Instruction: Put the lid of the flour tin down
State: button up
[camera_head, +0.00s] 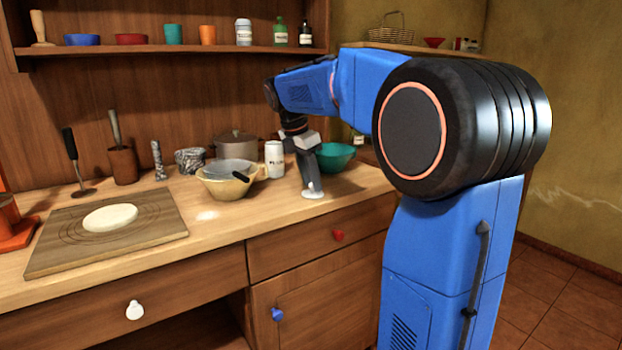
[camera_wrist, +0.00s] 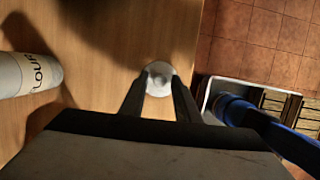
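The flour tin (camera_head: 274,160), a white can with dark lettering, stands on the wooden counter. It also shows at the left of the wrist view (camera_wrist: 28,73). Its lid (camera_head: 313,195) is a small white disc on the counter near the front edge, right of the tin. In the wrist view the lid (camera_wrist: 158,88) has a small knob facing up. My gripper (camera_head: 312,188) points down over the lid. In the wrist view the fingers of my gripper (camera_wrist: 159,80) stand apart, one on each side of the knob, and the gripper looks open.
A cream mixing bowl (camera_head: 222,187) stands left of the tin and a teal bowl (camera_head: 337,157) behind my gripper. A lidded pot (camera_head: 236,148) is further back. A board with dough (camera_head: 65,225) lies at the left. The counter edge is close to the lid.

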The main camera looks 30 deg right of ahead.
jog(key=shift+r, duration=0.1)
jog(key=v, duration=1.2)
jog(key=s+a+f+m+t+y, duration=0.1)
jog(key=s+a+f+m, duration=0.3)
jog(key=s+f, duration=0.5)
jog(key=s+a+f+m+t+y, duration=0.1)
jog(key=s+a+f+m+t, duration=0.1)
jog(key=s+f+m, duration=0.6)
jog(key=s+a+f+m+t+y, duration=0.1)
jog(key=s+a+f+m, duration=0.4)
jog(key=s+f, duration=0.7)
jog(key=shift+s+a+m+t, duration=0.35)
jog(key=shift+s+m, duration=0.15)
jog(key=shift+m, duration=0.2)
